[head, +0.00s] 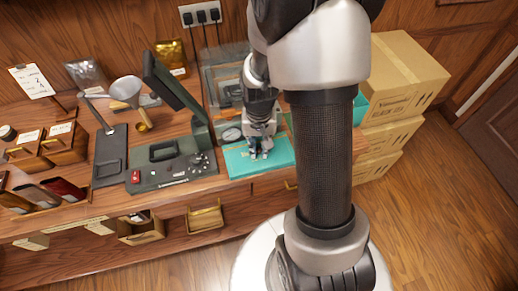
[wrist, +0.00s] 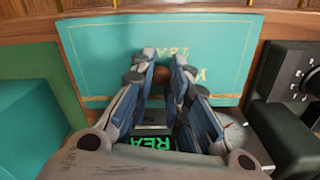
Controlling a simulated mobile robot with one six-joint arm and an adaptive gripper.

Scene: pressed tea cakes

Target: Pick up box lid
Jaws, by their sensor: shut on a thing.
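The box lid (head: 276,160) is a flat teal panel with gold lettering and a thin gold border. In the head view it lies at the counter's front edge, right of the dark green machine. It fills the upper middle of the wrist view (wrist: 108,50). My gripper (head: 260,153) points down over the lid. In the wrist view my fingertips (wrist: 162,70) are closed around a small brown knob on the lid. Part of the lid is hidden by my fingers. I cannot tell whether it is raised off the surface.
A dark green machine (head: 170,172) with a tilted screen stands close left of the lid. In the wrist view, another teal block (wrist: 25,125) is at the left. Stacked cardboard boxes (head: 400,75) stand on the right. Open floor (head: 440,220) lies at the lower right.

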